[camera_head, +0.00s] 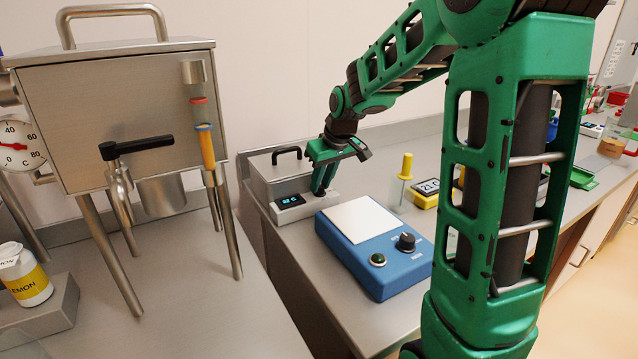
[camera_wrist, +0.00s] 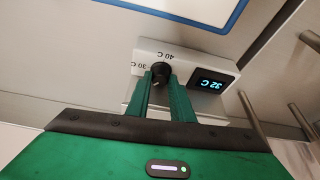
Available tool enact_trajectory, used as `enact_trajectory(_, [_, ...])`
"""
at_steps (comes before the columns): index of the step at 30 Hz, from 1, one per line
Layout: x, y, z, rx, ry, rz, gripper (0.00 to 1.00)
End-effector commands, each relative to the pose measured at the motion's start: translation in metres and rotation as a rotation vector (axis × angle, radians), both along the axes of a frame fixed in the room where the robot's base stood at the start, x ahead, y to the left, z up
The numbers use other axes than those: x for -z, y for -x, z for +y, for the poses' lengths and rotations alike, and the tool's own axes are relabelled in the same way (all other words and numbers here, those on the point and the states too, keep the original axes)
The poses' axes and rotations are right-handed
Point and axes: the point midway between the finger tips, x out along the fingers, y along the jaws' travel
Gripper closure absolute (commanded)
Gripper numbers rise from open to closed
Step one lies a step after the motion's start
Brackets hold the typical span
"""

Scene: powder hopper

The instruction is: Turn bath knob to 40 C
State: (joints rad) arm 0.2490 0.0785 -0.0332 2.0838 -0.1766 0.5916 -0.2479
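The bath is a metal box with a black lid handle (camera_head: 287,153), left of my gripper in the head view. Its white control panel (camera_wrist: 205,62) carries a small black knob (camera_wrist: 160,72), printed marks "40 C" and "30 C", and a lit display (camera_wrist: 208,83) reading 32 C. The display also shows in the head view (camera_head: 290,201). My gripper (camera_wrist: 161,79) has its two green fingers on either side of the knob, tips close against it, and looks shut on it. The fingers partly hide the knob, so its pointer cannot be read. In the head view my gripper (camera_head: 322,190) reaches down to the panel.
A metal hopper (camera_head: 125,110) on legs stands at left.

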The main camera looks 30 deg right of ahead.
Motion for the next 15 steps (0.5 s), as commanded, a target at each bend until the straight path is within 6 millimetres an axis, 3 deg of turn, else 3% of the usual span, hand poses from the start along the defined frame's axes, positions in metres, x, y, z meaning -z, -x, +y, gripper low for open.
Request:
enact_trajectory(8, [-0.0002,0.0,0.002,0.044,-0.001,0.0,1.0])
enact_trajectory(15, [0.0001,0.0002,0.0036,0.188,-0.001,0.001,1.0])
